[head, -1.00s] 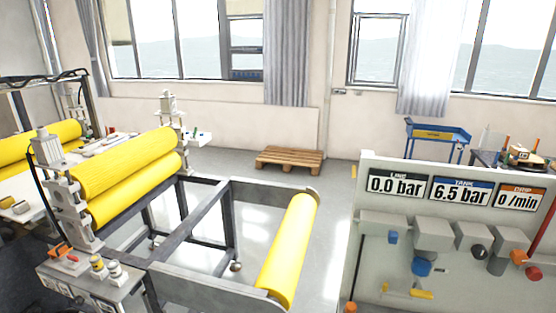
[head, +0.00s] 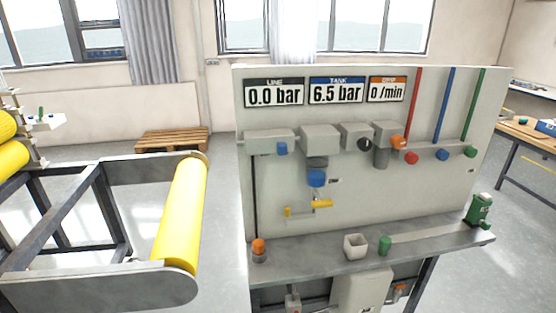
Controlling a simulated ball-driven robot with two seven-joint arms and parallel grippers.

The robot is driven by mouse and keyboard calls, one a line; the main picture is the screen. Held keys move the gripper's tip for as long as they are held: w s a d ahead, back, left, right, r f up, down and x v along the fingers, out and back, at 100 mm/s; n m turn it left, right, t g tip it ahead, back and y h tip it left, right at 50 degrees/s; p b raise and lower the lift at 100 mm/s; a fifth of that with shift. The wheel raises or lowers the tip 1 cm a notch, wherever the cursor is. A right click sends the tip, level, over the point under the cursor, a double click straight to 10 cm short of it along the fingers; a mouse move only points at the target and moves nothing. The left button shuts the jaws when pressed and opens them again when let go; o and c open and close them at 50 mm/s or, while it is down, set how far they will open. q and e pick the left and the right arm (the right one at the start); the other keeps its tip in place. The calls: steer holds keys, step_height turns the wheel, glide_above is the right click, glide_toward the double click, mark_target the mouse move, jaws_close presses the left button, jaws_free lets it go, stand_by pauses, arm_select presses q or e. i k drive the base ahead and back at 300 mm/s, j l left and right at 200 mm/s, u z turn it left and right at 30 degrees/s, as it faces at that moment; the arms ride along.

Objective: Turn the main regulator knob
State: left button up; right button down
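A pale upright panel (head: 340,218) stands right of centre, with a row of grey blocks and pipes on it. A large blue knob (head: 316,179) hangs below the second block, with a small tag beside it. A smaller blue knob (head: 282,149) is on the left block, and a black round dial or knob (head: 365,144) is on the third. I cannot tell from labels which knob is the main regulator. A yellow lever (head: 321,204) sits below the large blue knob. The LINE display (head: 274,93) reads 0.0 bar and the TANK display (head: 336,90) 6.5 bar. Neither gripper shows.
A grey shelf (head: 430,239) runs along the panel's foot, bearing an orange-topped item (head: 259,249), a white cup (head: 355,246), a green item (head: 385,245) and a green device (head: 479,210). A yellow roller (head: 181,212) on a frame stands left. Floor shows between roller and panel.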

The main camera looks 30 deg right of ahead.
mark_target(364, 144)
steer(key=z, duration=1.55)
